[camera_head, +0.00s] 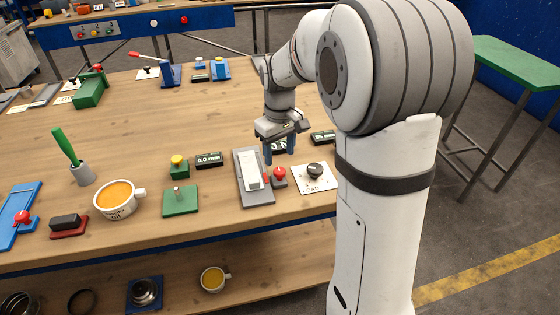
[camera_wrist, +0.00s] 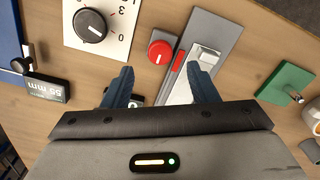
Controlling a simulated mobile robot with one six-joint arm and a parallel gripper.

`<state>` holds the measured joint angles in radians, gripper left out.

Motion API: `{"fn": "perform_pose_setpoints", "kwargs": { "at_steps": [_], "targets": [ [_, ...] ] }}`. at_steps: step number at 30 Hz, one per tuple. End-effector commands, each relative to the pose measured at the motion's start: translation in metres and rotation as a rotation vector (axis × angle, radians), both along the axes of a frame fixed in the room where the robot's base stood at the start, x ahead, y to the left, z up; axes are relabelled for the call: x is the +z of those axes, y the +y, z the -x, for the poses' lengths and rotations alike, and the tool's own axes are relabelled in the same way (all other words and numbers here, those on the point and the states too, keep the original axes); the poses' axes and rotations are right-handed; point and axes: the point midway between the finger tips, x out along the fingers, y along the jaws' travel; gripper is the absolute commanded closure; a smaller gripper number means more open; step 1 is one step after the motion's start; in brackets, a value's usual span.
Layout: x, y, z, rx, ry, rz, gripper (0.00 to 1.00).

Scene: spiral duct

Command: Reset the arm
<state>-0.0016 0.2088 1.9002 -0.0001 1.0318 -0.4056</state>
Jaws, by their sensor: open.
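My white and grey arm rises at the right of the head view and bends over the wooden workbench (camera_head: 130,145). My gripper (camera_head: 279,152) points down above the bench, behind the grey plate with a white block (camera_head: 251,168) and the red knob (camera_head: 279,175). In the wrist view my gripper (camera_wrist: 162,88) has its two blue fingers spread apart, with nothing held between them. A small dark display is partly hidden behind the fingers. The fingers look clear of the panels, but their exact height is hard to tell.
A white dial card with a black knob (camera_head: 315,170) lies right of the red knob. A 0.0 mm display (camera_head: 208,160), green block (camera_head: 181,201), yellow-button box (camera_head: 179,166) and orange-filled mug (camera_head: 117,199) stand leftward. A green-topped table (camera_head: 515,62) stands right. The bench's middle is fairly clear.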

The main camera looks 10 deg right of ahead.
Motion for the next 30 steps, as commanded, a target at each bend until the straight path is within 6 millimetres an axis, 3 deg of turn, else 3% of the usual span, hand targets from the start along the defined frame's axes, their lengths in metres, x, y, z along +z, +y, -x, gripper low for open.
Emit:
{"fn": "perform_pose_setpoints", "kwargs": {
  "at_steps": [6, 22, 26, 30],
  "targets": [
    [0.021, 0.0, 0.0, 0.0, 0.0, 0.0, 0.47],
    [0.023, 0.0, 0.0, 0.001, 0.0, 0.0, 0.47],
    [0.038, 0.0, 0.026, -0.045, -0.029, -0.001, 0.47],
    [0.054, 0.0, 0.076, -0.135, -0.081, -0.005, 0.47]
  ]
}}
